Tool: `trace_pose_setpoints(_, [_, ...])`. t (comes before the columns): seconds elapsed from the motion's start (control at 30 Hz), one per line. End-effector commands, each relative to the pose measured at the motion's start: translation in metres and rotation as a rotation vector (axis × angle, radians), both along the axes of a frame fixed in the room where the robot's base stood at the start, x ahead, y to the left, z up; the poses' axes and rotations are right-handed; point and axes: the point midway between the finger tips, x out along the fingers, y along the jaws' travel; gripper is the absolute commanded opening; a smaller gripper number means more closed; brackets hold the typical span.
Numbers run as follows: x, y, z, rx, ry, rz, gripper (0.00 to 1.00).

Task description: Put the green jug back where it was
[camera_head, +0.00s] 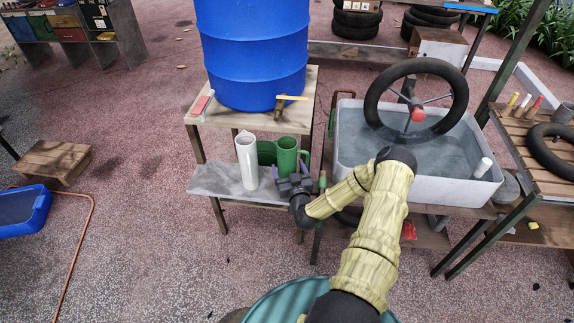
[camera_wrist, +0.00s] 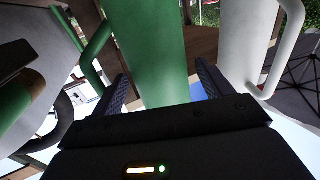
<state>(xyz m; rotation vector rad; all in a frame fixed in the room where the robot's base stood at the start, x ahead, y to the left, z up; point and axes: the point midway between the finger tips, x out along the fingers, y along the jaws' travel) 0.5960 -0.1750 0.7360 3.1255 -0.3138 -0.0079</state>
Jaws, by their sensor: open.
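The green jug (camera_head: 287,155) stands upright on the grey shelf (camera_head: 215,181) below the blue barrel, its handle on the right. My gripper (camera_head: 290,174) is open at the jug's near side. In the wrist view, the green jug (camera_wrist: 150,45) rises between the two spread fingers of my gripper (camera_wrist: 161,82). The fingers reach either side of it with a gap visible on the right. Whether the left finger touches the jug is unclear. The jug's lower part is hidden by my gripper.
A white jug (camera_head: 247,160) stands close left of the green jug; it also shows in the wrist view (camera_wrist: 242,45). The blue barrel (camera_head: 250,50) stands above. A grey water tub (camera_head: 440,175) with a wheel is right. The shelf's left end is clear.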

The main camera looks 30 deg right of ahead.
Motion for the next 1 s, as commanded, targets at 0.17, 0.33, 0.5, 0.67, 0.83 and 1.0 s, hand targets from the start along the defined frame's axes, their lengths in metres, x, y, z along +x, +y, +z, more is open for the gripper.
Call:
trace_pose_setpoints(0.17, [-0.035,0.007,0.0,0.002,0.003,0.002,0.79])
trace_pose_setpoints(0.33, [-0.068,0.014,0.0,0.001,0.003,0.001,0.79])
trace_pose_setpoints(0.5, [-0.09,0.018,0.0,0.001,0.001,0.0,0.79])
trace_pose_setpoints(0.67, [-0.097,0.019,0.001,0.0,0.0,0.0,0.79])
trace_pose_setpoints(0.83, [-0.097,0.019,0.001,0.0,0.0,0.0,0.79])
trace_pose_setpoints(1.0, [-0.096,0.019,0.001,0.0,0.0,0.0,0.79])
